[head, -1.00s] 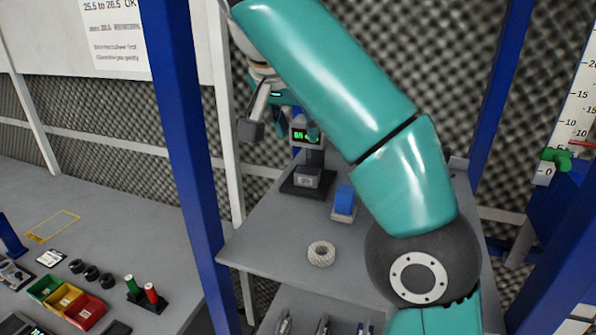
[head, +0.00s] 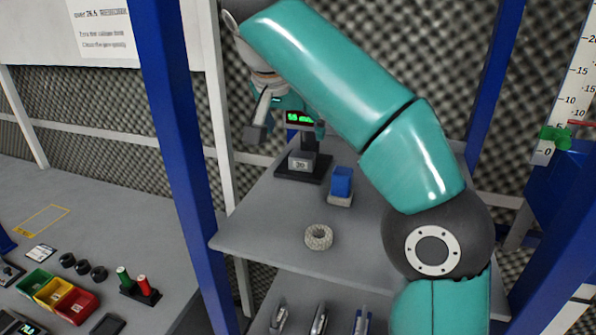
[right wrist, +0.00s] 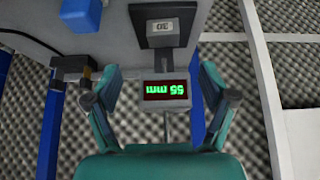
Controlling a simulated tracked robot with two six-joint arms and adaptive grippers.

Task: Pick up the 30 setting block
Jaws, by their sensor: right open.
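The 30 setting block (head: 300,162) is a small grey block marked 30. It sits upright on the black base of a gauge stand with a green-lit display (head: 298,118), on the grey shelf. In the right wrist view the block (right wrist: 161,28) shows upside down at the top, beyond the display (right wrist: 165,90). My right gripper (head: 288,130) is open and empty, above and behind the block beside the display. In the right wrist view its fingers (right wrist: 160,76) stand either side of the display, apart from the block. My left gripper is not in view.
A blue block on a pale base (head: 341,184) and a knobbly ring (head: 318,237) stand on the shelf (head: 265,225). Blue posts (head: 172,140) flank it. The left bench holds coloured bins (head: 52,291). The shelf's front left is clear.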

